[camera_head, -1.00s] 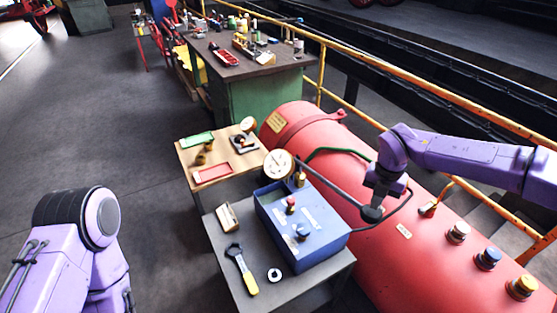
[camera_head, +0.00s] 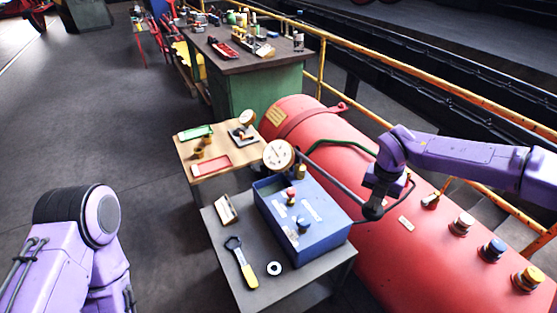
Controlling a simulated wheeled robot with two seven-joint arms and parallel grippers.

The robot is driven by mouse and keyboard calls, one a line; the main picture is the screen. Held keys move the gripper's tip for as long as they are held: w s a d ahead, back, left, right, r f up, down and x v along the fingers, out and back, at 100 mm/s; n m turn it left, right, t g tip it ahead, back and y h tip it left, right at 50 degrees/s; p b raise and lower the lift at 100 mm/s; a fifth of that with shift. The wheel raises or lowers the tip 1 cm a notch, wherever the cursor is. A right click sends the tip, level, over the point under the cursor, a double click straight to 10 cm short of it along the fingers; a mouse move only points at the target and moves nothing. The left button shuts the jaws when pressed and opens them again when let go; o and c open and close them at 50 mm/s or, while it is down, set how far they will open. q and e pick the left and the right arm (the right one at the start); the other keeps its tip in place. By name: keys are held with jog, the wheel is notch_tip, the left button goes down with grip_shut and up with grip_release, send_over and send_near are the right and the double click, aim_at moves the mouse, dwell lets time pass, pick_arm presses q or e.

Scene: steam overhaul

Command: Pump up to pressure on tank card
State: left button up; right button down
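A blue pump box (camera_head: 325,238) with a red-topped and a blue-topped fitting stands on a grey table. A long dark lever (camera_head: 335,180) slants from behind the box down to the right. My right gripper (camera_head: 373,207) points down at the lever's far end, where a dark round part shows. Its fingers are too small and dark to tell if they are closed. A white round gauge (camera_head: 278,154) stands behind the box; its reading is too small. The red tank (camera_head: 410,245) lies right of it, with a yellow plate (camera_head: 276,117) and a small pale tag (camera_head: 406,223). My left gripper is out of view.
A wrench with a yellow handle (camera_head: 248,275), a white ring (camera_head: 274,268) and a pale block (camera_head: 227,210) lie on the grey table (camera_head: 222,238). A wooden table (camera_head: 185,153) with trays and a green bench stand behind. A yellow railing (camera_head: 415,75) runs behind the tank.

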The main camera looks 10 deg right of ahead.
notch_tip(320, 180, down, 12)
jog(key=b, duration=0.8)
jog(key=r+p, duration=0.4)
jog(key=r, duration=0.1)
jog(key=r+p, duration=0.4)
jog(key=r, duration=0.2)
jog(key=r+p, duration=0.4)
jog(key=r, duration=0.1)
jog(key=shift+w+r+p, duration=0.2)
jog(key=shift+w+p, duration=0.1)
jog(key=shift+s+f, duration=0.1)
notch_tip(320, 180, up, 5)
jog(key=p, duration=0.3)
